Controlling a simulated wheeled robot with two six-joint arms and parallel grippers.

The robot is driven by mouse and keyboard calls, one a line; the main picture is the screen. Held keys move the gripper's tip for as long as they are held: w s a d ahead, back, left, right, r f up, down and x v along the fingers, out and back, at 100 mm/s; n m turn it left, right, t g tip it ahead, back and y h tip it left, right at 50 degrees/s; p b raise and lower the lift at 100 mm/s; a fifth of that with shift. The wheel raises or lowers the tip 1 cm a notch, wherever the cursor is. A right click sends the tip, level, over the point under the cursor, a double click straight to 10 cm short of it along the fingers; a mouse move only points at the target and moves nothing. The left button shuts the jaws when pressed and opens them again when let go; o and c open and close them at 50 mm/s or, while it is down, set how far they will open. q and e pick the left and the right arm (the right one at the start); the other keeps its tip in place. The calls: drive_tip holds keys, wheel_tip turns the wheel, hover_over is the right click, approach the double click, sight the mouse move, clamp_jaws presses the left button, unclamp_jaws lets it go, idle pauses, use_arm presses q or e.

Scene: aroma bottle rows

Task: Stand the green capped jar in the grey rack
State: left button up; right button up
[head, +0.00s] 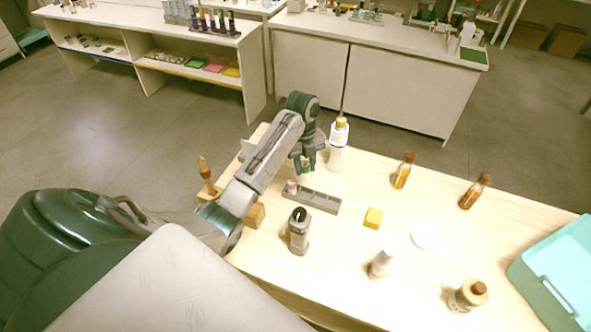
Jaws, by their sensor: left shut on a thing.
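The grey rack (322,202) lies on the wooden table, left of its middle. A small jar with a pinkish top (291,187) stands in its left end, and the slots to the right of it look empty. My left gripper (306,168) points down just above and behind the rack. It is shut on the green capped jar (306,166), which is small here and mostly hidden by the fingers. The jar appears to be above the rack, apart from it. My right gripper is not in view.
A white bottle with a yellow top (338,147) stands close behind my left gripper. A grey bottle (299,232) stands in front of the rack. A yellow block (373,218), brown bottles (403,171), a white disc (424,237) and a teal crate (548,280) are to the right.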

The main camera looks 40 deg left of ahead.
sight(306, 180)
use_arm(q)
drive_tip(key=f+b, duration=0.1)
drive_tip(key=f, duration=0.1)
drive_tip(key=d+f+b, duration=0.1)
drive_tip(key=shift+s+f, duration=0.1)
drive_tip(key=shift+f, duration=0.25)
drive_tip(key=f, duration=0.1)
drive_tip(key=f+p, duration=0.1)
drive_tip(key=f, duration=0.3)
drive_tip(key=shift+a+f, duration=0.15)
drive_tip(key=shift+a, duration=0.1)
drive_tip(key=shift+f, duration=0.35)
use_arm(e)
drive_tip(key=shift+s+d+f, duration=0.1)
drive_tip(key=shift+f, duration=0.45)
use_arm(q)
drive_tip(key=o, duration=1)
drive_tip(key=shift+o, duration=0.2)
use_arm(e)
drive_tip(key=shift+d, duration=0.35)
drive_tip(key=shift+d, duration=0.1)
use_arm(q)
drive_tip(key=shift+r, duration=0.1)
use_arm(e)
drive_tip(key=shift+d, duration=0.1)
